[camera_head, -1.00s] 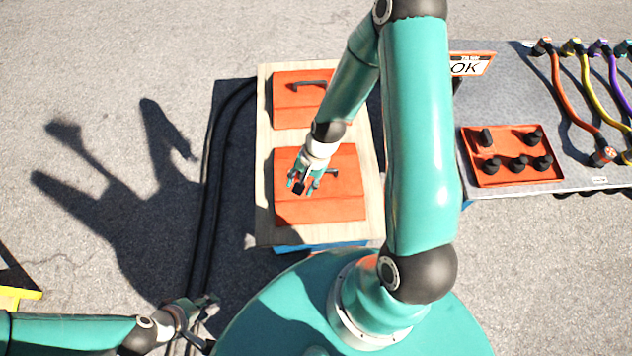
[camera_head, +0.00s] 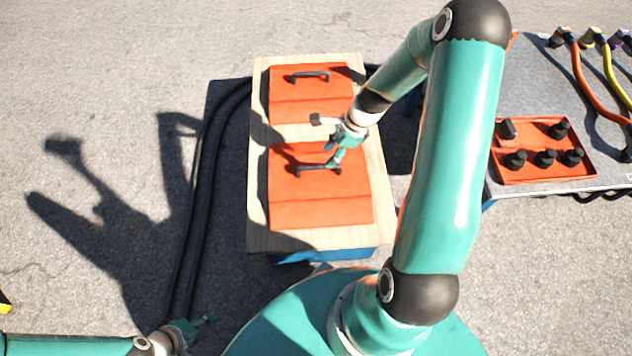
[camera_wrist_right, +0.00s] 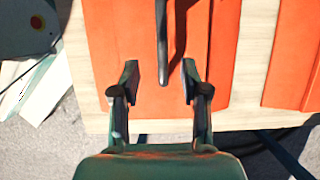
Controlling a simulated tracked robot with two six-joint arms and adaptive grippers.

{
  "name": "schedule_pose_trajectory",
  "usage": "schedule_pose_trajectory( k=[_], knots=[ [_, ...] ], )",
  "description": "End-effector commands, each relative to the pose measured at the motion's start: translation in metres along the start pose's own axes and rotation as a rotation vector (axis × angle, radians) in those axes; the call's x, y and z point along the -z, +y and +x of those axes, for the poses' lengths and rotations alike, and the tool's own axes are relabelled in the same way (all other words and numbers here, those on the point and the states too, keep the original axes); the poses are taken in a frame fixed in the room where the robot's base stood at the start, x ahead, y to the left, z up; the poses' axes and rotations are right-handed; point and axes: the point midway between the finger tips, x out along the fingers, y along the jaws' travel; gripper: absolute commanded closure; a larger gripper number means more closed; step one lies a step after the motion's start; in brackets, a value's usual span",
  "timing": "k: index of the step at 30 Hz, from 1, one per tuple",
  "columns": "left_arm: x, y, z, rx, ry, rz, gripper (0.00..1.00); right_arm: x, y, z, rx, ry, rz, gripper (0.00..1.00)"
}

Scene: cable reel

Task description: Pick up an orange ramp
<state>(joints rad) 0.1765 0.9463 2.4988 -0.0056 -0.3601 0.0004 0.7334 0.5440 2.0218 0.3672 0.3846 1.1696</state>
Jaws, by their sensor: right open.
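Two orange ramps with dark handles lie on a wooden tabletop (camera_head: 258,200). The near ramp (camera_head: 320,212) has its handle (camera_head: 310,168) partly covered by my right gripper (camera_head: 325,142). The far ramp (camera_head: 311,102) is clear of the gripper, and its handle shows fully. In the right wrist view my right gripper (camera_wrist_right: 160,80) is open, with a ramp's handle (camera_wrist_right: 162,45) reaching between its fingertips. The fingers look apart from the handle; their height over it is hard to tell. My left gripper (camera_head: 190,330) is low at the left, far from both ramps; its fingers are too small to read.
A grey table (camera_head: 525,85) at the right holds an orange tray (camera_head: 528,172) with several black knobs, plus coloured cables such as an orange one (camera_head: 590,85). Black cables (camera_head: 195,190) lie on the ground left of the wooden table. Open pavement lies further left.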

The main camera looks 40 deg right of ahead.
Motion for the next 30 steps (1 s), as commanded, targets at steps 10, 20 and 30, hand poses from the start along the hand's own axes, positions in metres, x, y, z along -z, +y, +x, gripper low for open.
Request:
schedule_pose_trajectory(
  k=[10,20,30],
  knots=[
    [0.0,-0.004,0.012,0.0,0.0,0.0,0.6,0.0,-0.001,0.033,0.001,0.001,-0.003,0.55],
    [0.0,-0.011,0.032,0.0,0.0,0.0,0.6,-0.002,-0.003,0.076,-0.001,0.0,-0.003,0.55],
    [0.0,-0.012,0.033,0.0,0.0,0.0,0.6,-0.004,-0.004,0.082,0.001,0.001,-0.004,0.56]
  ],
)
